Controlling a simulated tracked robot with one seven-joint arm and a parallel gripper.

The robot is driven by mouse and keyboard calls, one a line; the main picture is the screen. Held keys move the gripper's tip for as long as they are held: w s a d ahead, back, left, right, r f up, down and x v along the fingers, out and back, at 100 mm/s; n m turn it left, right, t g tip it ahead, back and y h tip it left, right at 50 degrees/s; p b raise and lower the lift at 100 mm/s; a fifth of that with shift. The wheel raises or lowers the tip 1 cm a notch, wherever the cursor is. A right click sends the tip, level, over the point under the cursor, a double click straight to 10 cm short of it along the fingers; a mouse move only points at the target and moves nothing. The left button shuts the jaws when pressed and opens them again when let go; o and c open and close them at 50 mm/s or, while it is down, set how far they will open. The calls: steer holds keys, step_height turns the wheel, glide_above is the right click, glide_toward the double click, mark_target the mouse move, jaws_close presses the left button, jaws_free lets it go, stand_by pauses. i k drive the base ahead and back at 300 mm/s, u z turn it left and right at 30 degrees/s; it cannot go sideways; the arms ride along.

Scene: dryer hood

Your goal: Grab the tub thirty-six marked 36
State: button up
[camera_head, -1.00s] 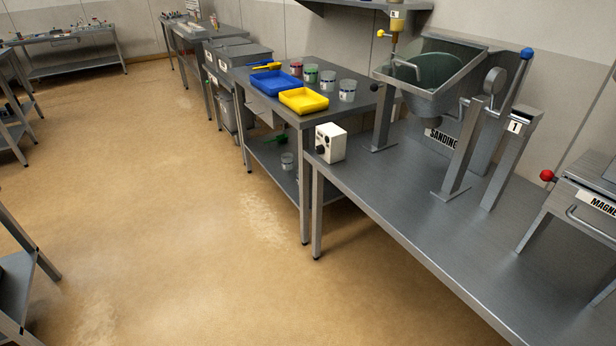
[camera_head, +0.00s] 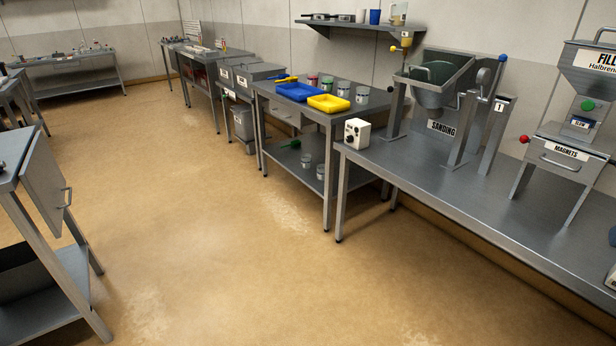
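Several small clear tubs stand upright on the grey steel table (camera_head: 276,101) in the middle of the view. One is pinkish (camera_head: 312,80), one has green in it (camera_head: 327,83), and two look pale, a left one (camera_head: 343,89) and a right one (camera_head: 362,95). Two more clear tubs stand on that table's lower shelf, one behind (camera_head: 306,161) and one in front (camera_head: 320,171). Their marks are too small to read, so I cannot tell which is tub 36. My gripper is not in view.
A bench with the sanding drum (camera_head: 438,80) and magnets unit (camera_head: 562,157) runs along the right. Another steel stand (camera_head: 45,190) is at left. The floor between is clear.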

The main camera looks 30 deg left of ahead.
mark_target(321, 168)
steer(key=u, duration=0.3)
steer(key=i, duration=0.6)
steer(key=u, duration=0.9)
steer(key=i, duration=1.3)
steer(key=u, duration=0.05)
steer(key=k, duration=0.5)
steer(key=u, duration=1.3)
steer(key=i, duration=1.3)
steer(key=u, duration=0.15)
